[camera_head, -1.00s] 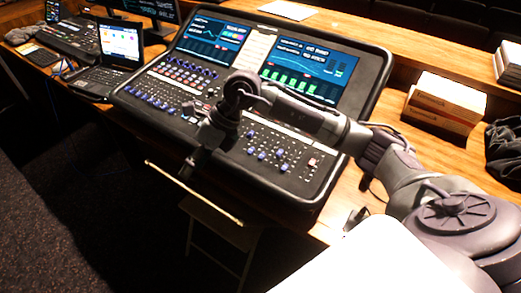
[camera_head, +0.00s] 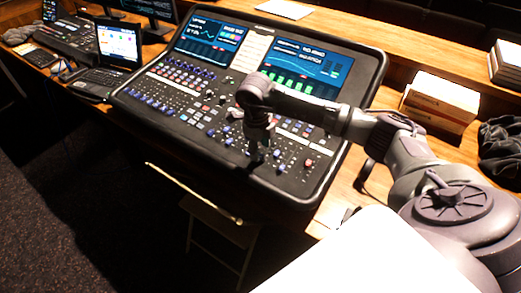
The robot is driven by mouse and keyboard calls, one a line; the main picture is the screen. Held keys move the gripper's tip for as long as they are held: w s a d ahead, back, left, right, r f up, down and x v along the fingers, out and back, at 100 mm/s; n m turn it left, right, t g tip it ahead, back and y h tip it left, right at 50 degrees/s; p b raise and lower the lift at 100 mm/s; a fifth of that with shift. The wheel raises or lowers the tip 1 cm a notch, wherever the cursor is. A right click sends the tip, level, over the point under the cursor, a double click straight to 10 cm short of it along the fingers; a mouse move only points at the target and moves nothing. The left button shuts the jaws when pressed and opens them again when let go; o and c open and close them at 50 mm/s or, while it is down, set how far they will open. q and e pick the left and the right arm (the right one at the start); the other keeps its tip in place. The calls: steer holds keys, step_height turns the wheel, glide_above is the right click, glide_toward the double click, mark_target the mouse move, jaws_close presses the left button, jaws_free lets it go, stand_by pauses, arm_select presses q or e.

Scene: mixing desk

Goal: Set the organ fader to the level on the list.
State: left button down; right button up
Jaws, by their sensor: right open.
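The mixing desk (camera_head: 190,150) is a black console with rows of knobs and faders. Blue-capped faders (camera_head: 282,168) sit in its lower right part, with a red-capped one (camera_head: 308,162) at the right end. Labels are too small to read, so I cannot tell which is the organ fader. A cream strip (camera_head: 252,50) with small unreadable lines lies between the two screens; I cannot tell if it is the list. My right gripper (camera_head: 257,154) is open and points down over the lower right fader rows, hiding some. Contact is unclear. My left gripper is not in view.
Two lit screens (camera_head: 312,68) fill the desk's upper part. A laptop (camera_head: 118,50) stands to the left. Boxes or books (camera_head: 440,103) and a dark cloth (camera_head: 500,140) lie at the right. A white sheet (camera_head: 285,9) lies behind the desk.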

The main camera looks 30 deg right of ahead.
mark_target(261, 157)
steer(key=shift+d+f, duration=0.15)
steer(key=shift+f, duration=1.35)
steer(key=shift+c, duration=0.2)
jaws_close()
steer(key=shift+w, duration=0.1)
